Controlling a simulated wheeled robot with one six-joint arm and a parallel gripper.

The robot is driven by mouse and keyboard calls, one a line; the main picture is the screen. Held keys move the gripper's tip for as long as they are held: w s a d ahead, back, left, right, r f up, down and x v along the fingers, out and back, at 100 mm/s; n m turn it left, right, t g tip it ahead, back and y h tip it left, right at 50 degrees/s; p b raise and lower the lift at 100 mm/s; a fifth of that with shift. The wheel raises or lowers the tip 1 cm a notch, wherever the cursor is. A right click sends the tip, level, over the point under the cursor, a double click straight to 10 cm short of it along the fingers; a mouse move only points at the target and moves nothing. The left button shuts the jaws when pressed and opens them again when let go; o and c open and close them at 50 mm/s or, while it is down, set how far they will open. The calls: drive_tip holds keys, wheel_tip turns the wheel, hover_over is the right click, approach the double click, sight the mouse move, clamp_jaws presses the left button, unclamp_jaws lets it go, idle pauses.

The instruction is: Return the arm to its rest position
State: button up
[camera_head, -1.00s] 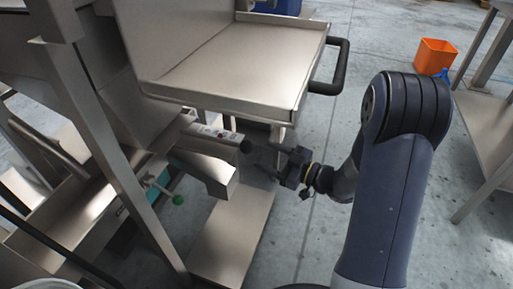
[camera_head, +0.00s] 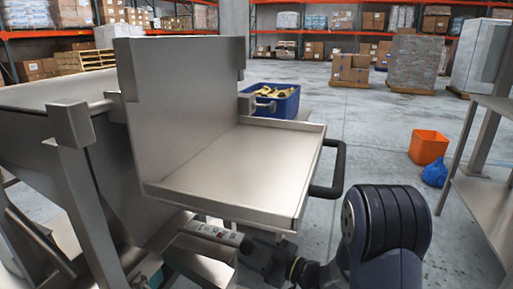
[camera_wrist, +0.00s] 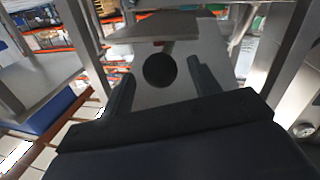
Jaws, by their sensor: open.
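My arm (camera_head: 385,225) reaches from the lower right of the head view towards the steel machine at left. My gripper (camera_head: 262,256) is low in that view, below the front of the steel tray (camera_head: 245,170) and beside a small panel box (camera_head: 215,235). In the wrist view my gripper (camera_wrist: 161,72) has its two dark fingers apart, with nothing held between them. A round black knob (camera_wrist: 160,70) shows in the gap, ahead of the fingers. I cannot tell how far it is from the fingertips.
A black handle (camera_head: 332,170) sticks out from the tray's right side, near my arm. A steel table (camera_head: 485,195) stands at right. An orange bin (camera_head: 428,147) and a blue bag (camera_head: 435,173) are on the floor. A blue crate (camera_head: 275,103) stands behind the tray. Open floor lies between.

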sight(240, 245)
drive_tip(key=b+x, duration=0.1)
drive_tip(key=x, duration=0.3)
drive_tip(key=shift+w+a, duration=0.15)
drive_tip(key=shift+a, duration=0.25)
drive_tip(key=shift+s+d, duration=0.25)
drive_tip(key=shift+d, duration=0.75)
drive_tip(key=shift+s+d, duration=0.15)
drive_tip(key=shift+d, duration=0.1)
